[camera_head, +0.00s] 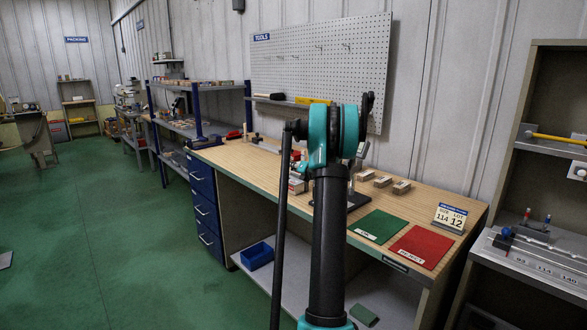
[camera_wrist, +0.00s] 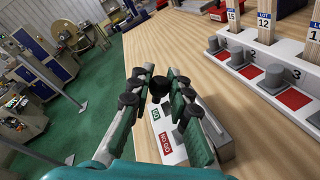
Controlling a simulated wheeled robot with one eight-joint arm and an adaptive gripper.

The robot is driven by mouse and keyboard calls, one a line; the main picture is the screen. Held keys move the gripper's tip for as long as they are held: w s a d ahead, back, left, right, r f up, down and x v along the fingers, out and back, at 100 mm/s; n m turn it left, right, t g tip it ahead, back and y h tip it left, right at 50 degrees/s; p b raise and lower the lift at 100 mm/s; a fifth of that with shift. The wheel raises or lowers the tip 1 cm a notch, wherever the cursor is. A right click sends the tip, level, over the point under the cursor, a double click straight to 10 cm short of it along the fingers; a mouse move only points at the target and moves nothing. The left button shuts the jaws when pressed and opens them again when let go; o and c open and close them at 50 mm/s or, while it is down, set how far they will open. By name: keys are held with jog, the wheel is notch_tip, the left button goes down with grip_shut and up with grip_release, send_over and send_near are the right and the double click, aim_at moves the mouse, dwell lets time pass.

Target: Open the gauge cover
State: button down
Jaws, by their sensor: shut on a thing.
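The gauge is a box with a white front face (camera_wrist: 165,128) bearing a green GO label and a red NO GO label, in the wrist view below my fingers. Its grey top (camera_wrist: 240,138) extends to the right, partly behind my right finger. My gripper (camera_wrist: 160,82) is at the gauge's far left end, its fingers closed about a dark round knob (camera_wrist: 158,88). The knob seems to belong to the gauge cover; the join is hidden by my fingers. In the head view my own arm hides the gripper and most of the gauge.
The wooden bench (camera_head: 235,155) bears a green mat (camera_head: 379,226), a red REJECT mat (camera_head: 420,247) and a lot card (camera_head: 449,218). In the wrist view, grey cylinders (camera_wrist: 274,78) stand by red pads and lot posts on the right. Bare bench lies beyond the gauge.

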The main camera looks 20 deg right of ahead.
jog(key=c, duration=1.4)
grip_release()
jog(key=shift+o, duration=0.2)
jog(key=shift+r, duration=0.1)
notch_tip(320, 180, up, 10)
jog(key=shift+f, duration=0.1)
